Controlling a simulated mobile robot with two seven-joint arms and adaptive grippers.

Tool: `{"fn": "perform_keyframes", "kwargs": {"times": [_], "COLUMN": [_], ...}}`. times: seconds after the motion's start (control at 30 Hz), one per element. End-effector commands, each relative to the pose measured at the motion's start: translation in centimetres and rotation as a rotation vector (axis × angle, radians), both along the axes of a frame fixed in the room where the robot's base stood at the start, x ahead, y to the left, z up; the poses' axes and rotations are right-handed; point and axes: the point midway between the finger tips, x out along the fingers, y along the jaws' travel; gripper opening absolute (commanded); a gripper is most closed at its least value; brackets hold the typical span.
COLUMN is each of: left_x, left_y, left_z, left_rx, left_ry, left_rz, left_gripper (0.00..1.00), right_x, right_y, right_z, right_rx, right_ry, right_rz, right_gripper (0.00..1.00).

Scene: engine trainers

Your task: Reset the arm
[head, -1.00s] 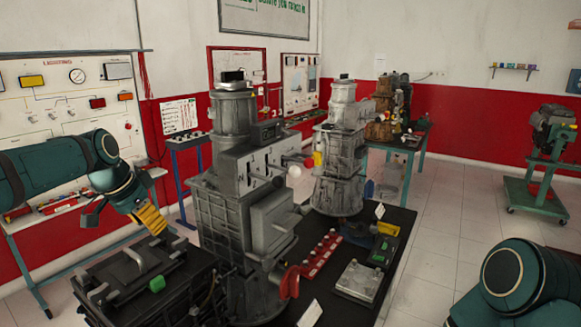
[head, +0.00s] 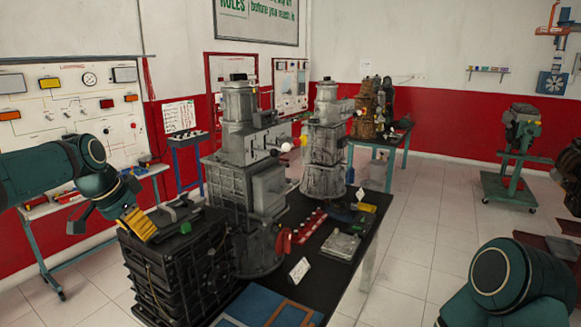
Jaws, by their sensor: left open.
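My left arm comes in from the left in the head view. Its gripper (head: 136,226) has yellow fingers that point down and right, is open and holds nothing that I can see. Part of my right arm shows at the lower right as a dark green rounded joint. My right gripper is not in view.
A tall grey engine trainer (head: 244,180) stands on the black bench (head: 335,262), with a second grey one (head: 326,150) behind. A grey metal plate (head: 340,246) and a red strip (head: 309,225) lie to their right.

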Motion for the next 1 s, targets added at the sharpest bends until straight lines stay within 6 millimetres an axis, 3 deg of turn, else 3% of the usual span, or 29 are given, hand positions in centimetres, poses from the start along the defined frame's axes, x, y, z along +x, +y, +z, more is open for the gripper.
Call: {"fn": "perform_keyframes", "kwargs": {"times": [0.03, 0.1, 0.27, 0.47, 0.67, 0.8, 0.9, 1.0], "left_x": [0.1, 0.9, 1.5, -0.7, -6.7, -12.9, -17.2, -20.5], "left_y": [-0.2, -1.9, -5.6, -11.2, -16.8, -19.9, -21.4, -22.2], "left_z": [-0.4, -5.0, -13.5, -25.5, -36.7, -43.0, -45.9, -47.5], "left_rx": [-0.003, -0.030, -0.088, -0.168, -0.238, -0.272, -0.286, -0.293], "left_ry": [0.004, 0.028, 0.062, 0.128, 0.209, 0.269, 0.304, 0.326], "left_rz": [0.000, 0.020, 0.085, 0.195, 0.335, 0.449, 0.522, 0.581], "left_gripper": [0.46, 0.46, 0.46, 0.46, 0.46, 0.46, 0.46, 0.46], "right_x": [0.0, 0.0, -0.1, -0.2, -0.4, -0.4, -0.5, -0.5], "right_y": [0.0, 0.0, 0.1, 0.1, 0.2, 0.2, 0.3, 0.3], "right_z": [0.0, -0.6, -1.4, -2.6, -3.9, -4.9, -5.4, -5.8], "right_rx": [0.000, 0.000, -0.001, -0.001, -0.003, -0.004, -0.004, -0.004], "right_ry": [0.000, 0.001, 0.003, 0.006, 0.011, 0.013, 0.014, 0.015], "right_rz": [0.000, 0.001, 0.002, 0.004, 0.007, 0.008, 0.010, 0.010], "right_gripper": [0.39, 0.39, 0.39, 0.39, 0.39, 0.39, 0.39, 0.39]}}
